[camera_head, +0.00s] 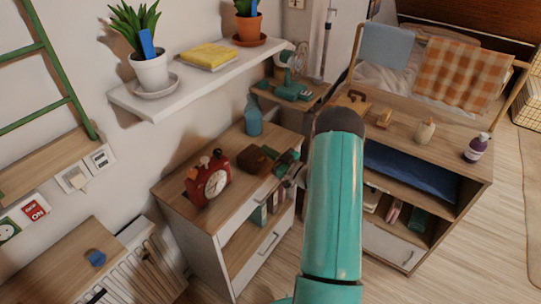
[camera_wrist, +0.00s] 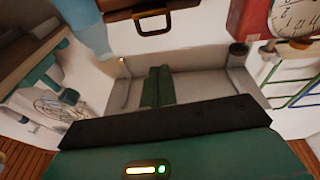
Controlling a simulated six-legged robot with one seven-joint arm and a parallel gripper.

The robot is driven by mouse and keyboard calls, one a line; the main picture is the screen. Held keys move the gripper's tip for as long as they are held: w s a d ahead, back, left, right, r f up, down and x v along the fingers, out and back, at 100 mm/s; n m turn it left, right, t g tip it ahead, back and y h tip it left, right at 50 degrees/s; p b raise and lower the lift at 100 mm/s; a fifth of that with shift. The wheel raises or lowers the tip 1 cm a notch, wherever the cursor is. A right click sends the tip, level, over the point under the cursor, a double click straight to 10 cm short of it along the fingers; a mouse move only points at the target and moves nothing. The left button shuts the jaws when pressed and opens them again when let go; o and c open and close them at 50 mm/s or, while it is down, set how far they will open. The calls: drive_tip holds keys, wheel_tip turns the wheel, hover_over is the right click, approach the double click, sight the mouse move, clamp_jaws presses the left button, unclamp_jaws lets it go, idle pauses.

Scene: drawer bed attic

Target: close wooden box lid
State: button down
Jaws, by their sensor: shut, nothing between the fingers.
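A small dark brown box (camera_head: 256,160) sits on the wooden cabinet top (camera_head: 232,148), between a red clock and a blue bottle. In the wrist view a brown box (camera_wrist: 120,8) with a squared handle shows at the top edge, mostly cut off. I cannot tell how its lid stands. My gripper (camera_head: 285,160) is just right of the brown box in the head view, partly hidden by my arm. In the wrist view the green fingers of my gripper (camera_wrist: 158,87) are together and empty, below the box handle.
The red clock (camera_head: 209,182) stands left of the box, and the blue bottle (camera_head: 253,116) behind it. A white shelf (camera_head: 190,95) with potted plants overhangs behind. A desk (camera_head: 455,140) at right carries bottles and a light wooden handled object (camera_head: 352,101).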

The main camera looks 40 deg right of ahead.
drive_tip(key=s+d+f, duration=0.1)
drive_tip(key=s+f, duration=0.4)
drive_tip(key=f, duration=0.3)
drive_tip(key=shift+d+f, duration=0.15)
drive_tip(key=shift+d, duration=0.2)
